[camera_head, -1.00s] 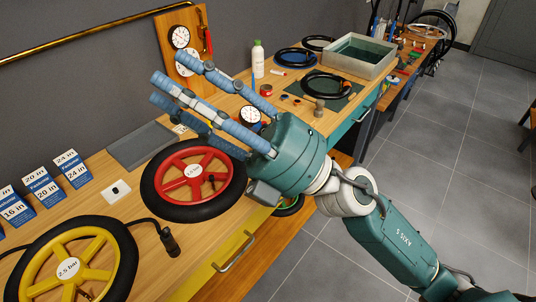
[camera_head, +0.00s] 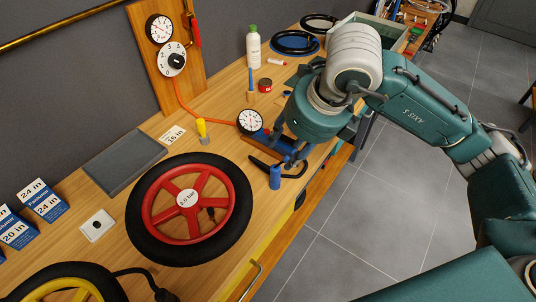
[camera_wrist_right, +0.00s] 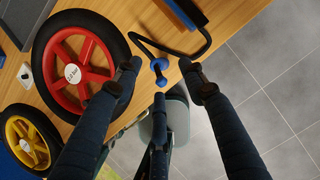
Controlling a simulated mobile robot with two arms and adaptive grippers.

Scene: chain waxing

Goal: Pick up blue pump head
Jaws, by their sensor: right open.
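The blue pump head (camera_head: 275,178) hangs at the end of a black hose by the table's front edge, right of the red wheel in the head view. In the right wrist view the pump head (camera_wrist_right: 158,68) shows between the spread fingertips of my right gripper (camera_wrist_right: 160,78). My right gripper (camera_head: 288,152) is open, fingers pointing down, close above the pump. Contact with the pump head cannot be told. The blue pump base (camera_wrist_right: 184,12) lies behind it, partly hidden by the gripper in the head view. My left gripper is not in view.
The red wheel (camera_head: 153,232) lies left of the pump. The table's front edge is close, with open floor (camera_head: 338,215) beyond.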

